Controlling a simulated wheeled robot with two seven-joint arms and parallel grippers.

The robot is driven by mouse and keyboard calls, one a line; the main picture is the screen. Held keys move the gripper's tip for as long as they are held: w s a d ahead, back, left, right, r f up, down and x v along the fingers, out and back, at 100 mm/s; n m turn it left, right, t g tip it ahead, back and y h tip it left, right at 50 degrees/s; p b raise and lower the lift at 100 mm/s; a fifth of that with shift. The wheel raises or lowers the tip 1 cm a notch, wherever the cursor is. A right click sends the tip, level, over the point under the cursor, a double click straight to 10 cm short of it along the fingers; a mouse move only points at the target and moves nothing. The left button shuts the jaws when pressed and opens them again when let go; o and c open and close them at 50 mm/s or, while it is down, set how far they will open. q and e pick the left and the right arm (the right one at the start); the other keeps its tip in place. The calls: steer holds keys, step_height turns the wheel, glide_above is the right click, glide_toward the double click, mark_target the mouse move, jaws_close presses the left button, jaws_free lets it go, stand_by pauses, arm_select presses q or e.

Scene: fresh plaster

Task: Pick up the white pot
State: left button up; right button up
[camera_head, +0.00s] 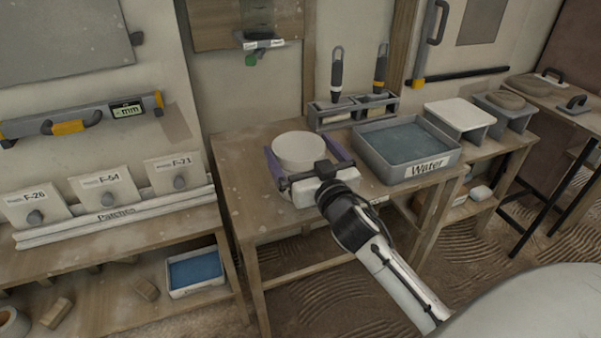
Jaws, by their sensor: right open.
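The white pot (298,148) is round and stands upright on the wooden table, left of the water tray. My right gripper (308,156) reaches in from the lower right. Its two purple-grey fingers are spread apart, one on the left side of the pot and one on the right. The near lower part of the pot is hidden by the gripper's body. I cannot tell whether the fingers touch the pot. My left gripper is not in view.
A grey tray marked Water (450,158) stands just right of the gripper. A rack (330,122) with two upright handled tools stands behind it. Patch holders (120,216) line the left shelf. The table's left part (236,165) is clear.

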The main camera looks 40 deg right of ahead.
steer(key=shift+w, duration=0.15)
steer(key=c, duration=1.2)
